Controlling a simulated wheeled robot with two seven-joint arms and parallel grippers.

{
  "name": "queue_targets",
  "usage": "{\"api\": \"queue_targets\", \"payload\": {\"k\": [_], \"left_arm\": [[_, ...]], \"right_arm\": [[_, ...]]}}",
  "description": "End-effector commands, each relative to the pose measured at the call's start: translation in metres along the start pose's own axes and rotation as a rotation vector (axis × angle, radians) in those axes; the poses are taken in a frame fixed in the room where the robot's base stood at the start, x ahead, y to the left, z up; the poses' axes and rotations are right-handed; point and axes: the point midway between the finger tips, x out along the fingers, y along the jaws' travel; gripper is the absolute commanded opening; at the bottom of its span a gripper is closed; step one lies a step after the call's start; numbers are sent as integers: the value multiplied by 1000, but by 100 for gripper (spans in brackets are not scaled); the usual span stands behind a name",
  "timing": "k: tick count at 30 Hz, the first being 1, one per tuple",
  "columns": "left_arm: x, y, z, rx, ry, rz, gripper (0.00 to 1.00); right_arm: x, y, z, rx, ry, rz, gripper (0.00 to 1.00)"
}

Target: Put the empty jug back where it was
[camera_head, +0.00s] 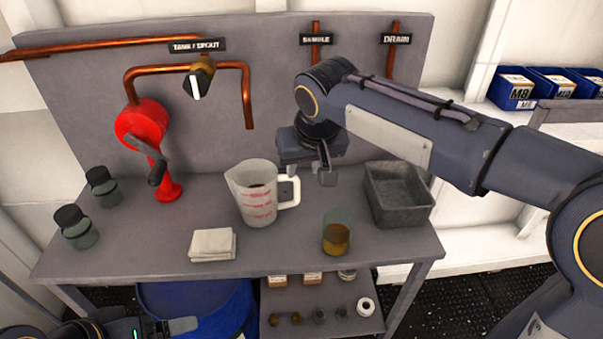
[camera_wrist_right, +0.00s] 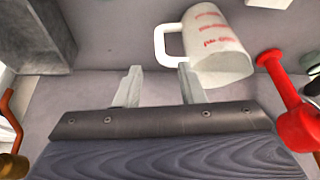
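The jug (camera_head: 258,204) is white and translucent with red markings. It stands upright on the grey bench, with its handle on the right; a small dark patch shows inside. It also shows in the right wrist view (camera_wrist_right: 218,55), its handle just beyond the fingertips. My right gripper (camera_head: 308,176) is just right of the handle; in its wrist view the fingers (camera_wrist_right: 158,86) are spread with nothing between them. My left gripper (camera_head: 178,326) is at the bottom left edge, far from the jug, mostly cut off; its opening cannot be made out.
A glass with amber liquid (camera_head: 337,238) stands right of the jug, and a grey tray (camera_head: 400,215) farther right. A folded cloth (camera_head: 212,244) lies front left. A red hand pump (camera_head: 146,125), copper pipes (camera_head: 247,95) and two dark-capped jars (camera_head: 76,230) are behind and left.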

Motion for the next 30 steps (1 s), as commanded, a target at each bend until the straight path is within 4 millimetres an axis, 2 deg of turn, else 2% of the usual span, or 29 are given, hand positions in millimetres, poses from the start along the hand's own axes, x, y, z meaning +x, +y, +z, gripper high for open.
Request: {"api": "queue_targets", "payload": {"k": [3,9,11,13,14,17,18,21,24,27,30], "left_arm": [[-1,0,0,0,0,0,100],[-1,0,0,0,0,0,100],[-1,0,0,0,0,0,100],[-1,0,0,0,0,0,100],[-1,0,0,0,0,0,100],[-1,0,0,0,0,0,100],[-1,0,0,0,0,0,100],[-1,0,0,0,0,0,100],[-1,0,0,0,0,0,100],[-1,0,0,0,0,0,100],[-1,0,0,0,0,0,100]], "right_arm": [[-8,0,0,0,1,-1,36],[-10,3,2,3,-1,-2,36],[-12,12,7,13,-3,-10,36],[-16,31,22,38,-9,-30,36],[-18,42,31,51,-12,-42,36],[-27,81,78,111,-15,-95,36],[-30,95,101,139,-12,-118,36],[-33,116,161,205,9,-167,36],[-30,123,214,268,40,-199,36],[-24,120,253,316,71,-215,36],[-16,115,278,346,94,-219,36]]}}
